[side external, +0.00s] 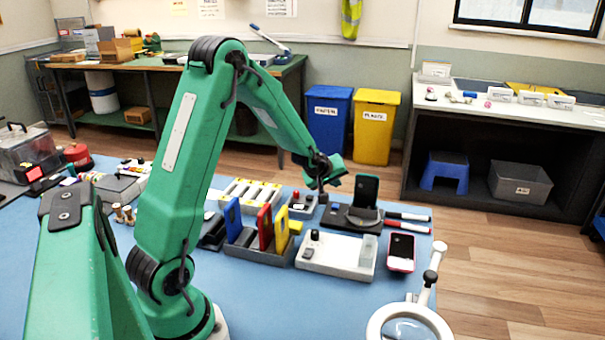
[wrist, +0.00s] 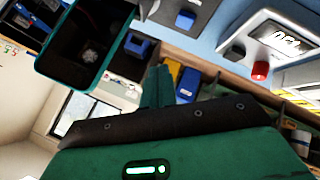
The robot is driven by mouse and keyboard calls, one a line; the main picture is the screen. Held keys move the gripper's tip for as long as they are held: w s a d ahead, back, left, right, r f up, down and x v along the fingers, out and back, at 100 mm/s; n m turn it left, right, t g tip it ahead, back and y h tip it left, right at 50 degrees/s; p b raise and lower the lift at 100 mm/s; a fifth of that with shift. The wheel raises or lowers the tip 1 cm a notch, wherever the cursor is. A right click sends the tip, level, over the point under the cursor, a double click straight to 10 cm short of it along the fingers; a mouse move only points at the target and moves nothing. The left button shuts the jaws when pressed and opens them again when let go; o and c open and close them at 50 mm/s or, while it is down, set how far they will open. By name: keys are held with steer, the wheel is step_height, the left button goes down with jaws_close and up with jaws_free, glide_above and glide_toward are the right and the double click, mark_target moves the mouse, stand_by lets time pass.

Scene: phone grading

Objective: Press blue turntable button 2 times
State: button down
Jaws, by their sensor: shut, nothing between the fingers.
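The turntable (side external: 353,217) is a dark base with a round platter on the blue mat in the side view. A dark phone (side external: 367,189) stands upright on it; a dark, teal-edged phone looms large at the upper left of the wrist view (wrist: 82,50). A small blue button (wrist: 185,19) on a dark base shows at the top of the wrist view; in the side view I cannot make it out behind my gripper. My gripper (side external: 323,184) is shut and empty, above the left end of the turntable base. Whether it touches the button I cannot tell.
A grey device with a display and a red button (wrist: 260,71) is beside the turntable.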

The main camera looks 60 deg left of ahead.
mark_target(335, 207)
stand_by(0.4)
step_height(335, 207, up, 4)
steer(key=shift+f, duration=0.1)
steer(key=shift+f, duration=0.1)
stand_by(0.5)
steer(key=shift+f, duration=4.3)
